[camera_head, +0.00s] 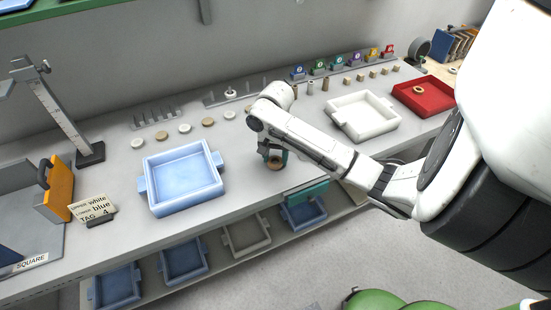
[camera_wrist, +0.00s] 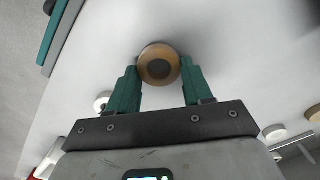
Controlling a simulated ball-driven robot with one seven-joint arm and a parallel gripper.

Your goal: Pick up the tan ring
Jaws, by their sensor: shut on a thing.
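The tan ring (camera_wrist: 159,64) is between the two green fingers of my gripper (camera_wrist: 161,72) in the wrist view. It is a round tan piece with a dark middle, and the fingers close on it from both sides. In the head view my gripper (camera_head: 274,156) points down over the bench, and the tan ring (camera_head: 275,165) shows at its tips, partly hidden by the fingers. I cannot tell whether the ring touches the bench or hangs just above it.
A light blue tray (camera_head: 182,205) stands to the left on the bench (camera_head: 120,240). A white tray (camera_head: 362,132) and a red tray (camera_head: 440,92) stand to the right. Several white and tan discs (camera_head: 184,128) lie in a row behind, near a pegged rack (camera_head: 155,121).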

